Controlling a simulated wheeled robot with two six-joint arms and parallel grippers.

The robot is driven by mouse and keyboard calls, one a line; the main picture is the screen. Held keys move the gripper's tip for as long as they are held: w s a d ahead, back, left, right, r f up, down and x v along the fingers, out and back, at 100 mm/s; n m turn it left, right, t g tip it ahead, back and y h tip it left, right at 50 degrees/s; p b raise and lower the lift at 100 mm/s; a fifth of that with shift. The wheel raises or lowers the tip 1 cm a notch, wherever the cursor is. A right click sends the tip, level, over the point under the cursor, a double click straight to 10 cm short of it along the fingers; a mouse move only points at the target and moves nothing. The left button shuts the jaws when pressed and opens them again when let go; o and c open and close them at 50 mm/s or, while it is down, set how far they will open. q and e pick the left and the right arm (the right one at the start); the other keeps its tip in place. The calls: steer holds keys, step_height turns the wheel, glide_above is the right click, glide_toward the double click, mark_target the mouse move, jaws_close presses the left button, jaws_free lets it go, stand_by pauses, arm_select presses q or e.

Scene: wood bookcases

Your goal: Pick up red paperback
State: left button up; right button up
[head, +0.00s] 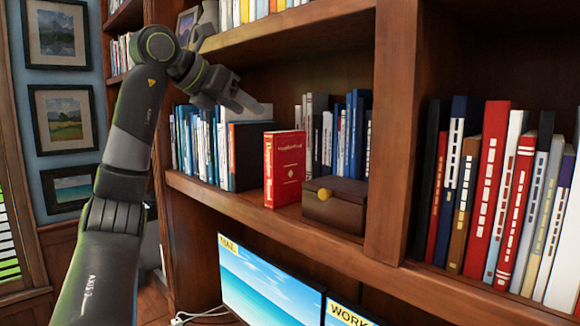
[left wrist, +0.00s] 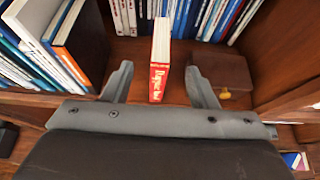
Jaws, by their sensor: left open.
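The red paperback (head: 285,168) stands upright on the middle shelf, spine facing out, between a row of blue and white books and a small brown box. In the left wrist view the red paperback (left wrist: 159,62) lies between the two spread fingers of my left gripper (left wrist: 161,82), apart from both. In the head view my left gripper (head: 245,105) is above and to the left of the paperback, reaching in over the row of books. It is open and holds nothing. My right gripper is not in view.
The brown box (head: 335,204) with a yellow knob stands close on the right. The blue and white books (head: 200,145) stand to the left. A vertical divider (head: 392,130) bounds the compartment. A monitor (head: 262,285) is below the shelf.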

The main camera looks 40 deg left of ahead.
mark_target(282, 132)
arm_select(q)
steer(key=p+x, duration=0.1)
steer(key=x, duration=0.7)
steer(key=shift+r+p, duration=0.1)
steer(key=shift+p, duration=0.2)
steer(key=shift+w, duration=0.35)
steer(key=shift+w+d+f+p, duration=0.2)
steer(key=shift+w+f+p, duration=0.3)
steer(key=shift+p, duration=0.15)
steer(key=p+x, duration=0.1)
steer(key=x, duration=0.2)
steer(key=shift+w+f+p, duration=0.2)
steer(key=shift+p, duration=0.2)
steer(key=shift+w+f, duration=0.3)
steer(key=shift+s+r, duration=0.1)
steer(key=shift+s, duration=0.05)
steer(key=shift+c, duration=1.6)
jaws_close()
